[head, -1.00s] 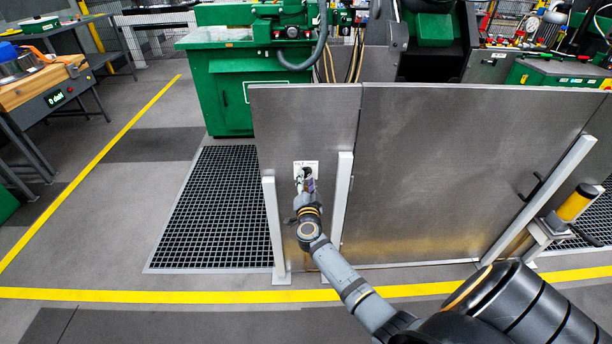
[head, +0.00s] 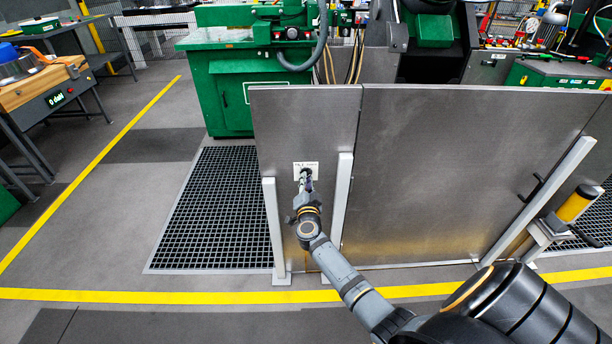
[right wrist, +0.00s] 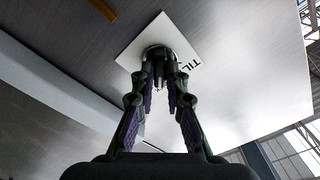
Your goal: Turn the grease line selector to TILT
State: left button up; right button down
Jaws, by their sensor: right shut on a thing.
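The grease line selector's white label plate (head: 301,167) is on the narrow left panel of the metal guard. The selector knob (right wrist: 158,52) is dark and mostly hidden behind my fingers. In the right wrist view the plate (right wrist: 185,40) appears tilted, with "TIL" legible at its right side, next to the knob. My right gripper (head: 306,178) reaches up to the plate from below. In the right wrist view its fingers (right wrist: 160,70) converge on the knob and are shut on it. Where the knob points cannot be made out. My left gripper is not in view.
The steel guard panels (head: 440,170) stand upright with pale posts (head: 342,205) close to the right of my gripper. A floor grate (head: 215,210) lies to the left. A green machine (head: 235,90) stands behind. A yellow line (head: 150,294) crosses the floor in front.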

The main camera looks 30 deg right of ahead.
jog(key=n+p, duration=0.4)
dwell(0.4)
jog(key=shift+n+p, duration=1.9)
jog(key=shift+n, duration=0.6)
